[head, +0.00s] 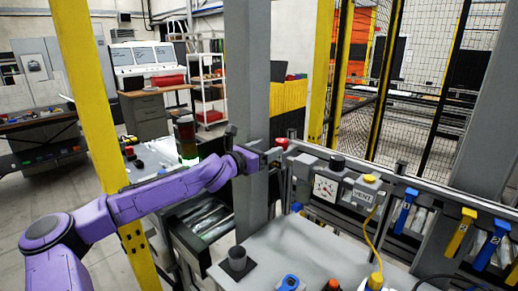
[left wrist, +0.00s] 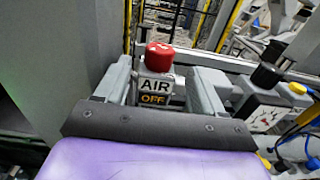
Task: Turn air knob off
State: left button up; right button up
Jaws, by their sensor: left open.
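The air knob is red. In the left wrist view the red knob (left wrist: 160,57) sits on top of a grey block with a label (left wrist: 156,88) reading AIR, and OFF in yellow on black. In the head view the red knob (head: 282,143) shows small at the end of my left gripper (head: 277,153). In the left wrist view my left gripper (left wrist: 165,82) is open, one finger on each side of the labelled block, with the knob a little beyond the fingertips. Whether a finger touches the block cannot be told. My right gripper is not in view.
A gauge (head: 325,187) and a VENT box (head: 366,192) with a yellow button stand right of the knob. Blue (head: 404,212) and yellow (head: 461,232) handles line the rail. A grey column (head: 250,70) and a yellow post (head: 88,90) stand close to my left arm.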

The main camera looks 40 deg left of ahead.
pick_arm(q)
jog(key=s+p, duration=0.1)
jog(key=s, duration=0.3)
jog(key=shift+s+a, duration=0.15)
jog(key=shift+s, duration=0.2)
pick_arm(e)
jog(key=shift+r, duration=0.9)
pick_arm(q)
jog(key=shift+s+a, duration=0.1)
jog(key=shift+a, duration=0.05)
